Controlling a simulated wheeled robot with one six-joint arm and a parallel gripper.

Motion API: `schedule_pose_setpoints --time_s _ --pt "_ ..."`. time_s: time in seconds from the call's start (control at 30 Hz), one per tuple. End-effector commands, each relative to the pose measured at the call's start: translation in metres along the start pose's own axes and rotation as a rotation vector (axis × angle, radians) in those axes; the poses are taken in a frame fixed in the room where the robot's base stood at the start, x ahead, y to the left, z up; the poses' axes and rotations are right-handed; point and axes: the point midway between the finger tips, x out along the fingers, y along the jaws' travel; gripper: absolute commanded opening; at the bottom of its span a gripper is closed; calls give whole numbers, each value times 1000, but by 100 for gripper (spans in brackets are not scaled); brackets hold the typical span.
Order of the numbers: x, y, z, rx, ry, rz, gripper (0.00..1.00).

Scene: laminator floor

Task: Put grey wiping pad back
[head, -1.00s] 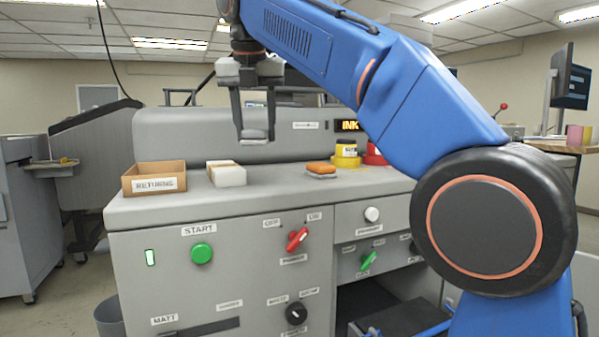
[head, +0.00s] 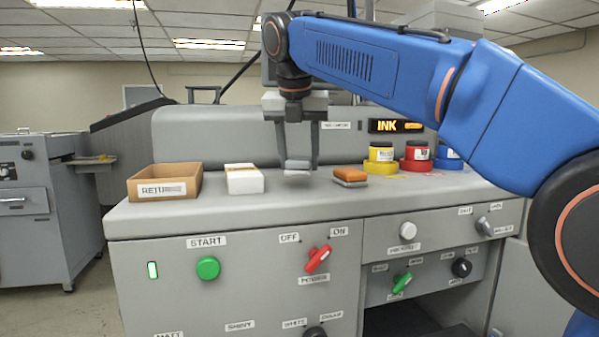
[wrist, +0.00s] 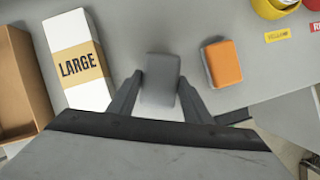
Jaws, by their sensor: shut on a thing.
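The grey wiping pad (head: 297,164) is held between the fingers of my gripper (head: 298,160), just above the grey machine top. In the wrist view the pad (wrist: 161,80) shows between the two fingertips (wrist: 160,92). My gripper is shut on it. An orange-topped pad with a grey base (head: 350,176) lies on the machine top to the right of my gripper; it also shows in the wrist view (wrist: 224,64). A white box with a tan band marked LARGE (wrist: 78,62) lies to the left, also seen in the head view (head: 243,180).
A cardboard RETURNS tray (head: 165,184) stands at the left end of the top (head: 228,213). Yellow (head: 380,155), red (head: 416,156) and blue (head: 447,158) ink pots stand at the right. Knobs and a green START button (head: 208,268) are on the front panel.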

Motion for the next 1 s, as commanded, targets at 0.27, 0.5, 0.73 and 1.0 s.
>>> schedule_pose_setpoints --time_s 0.27,0.5,0.73,1.0 --pt "28 0 -12 -1 0 0 27" --pt "30 0 -13 0 -1 1 27" --pt "32 0 -13 0 0 0 59" --pt "32 0 -13 0 0 0 64"
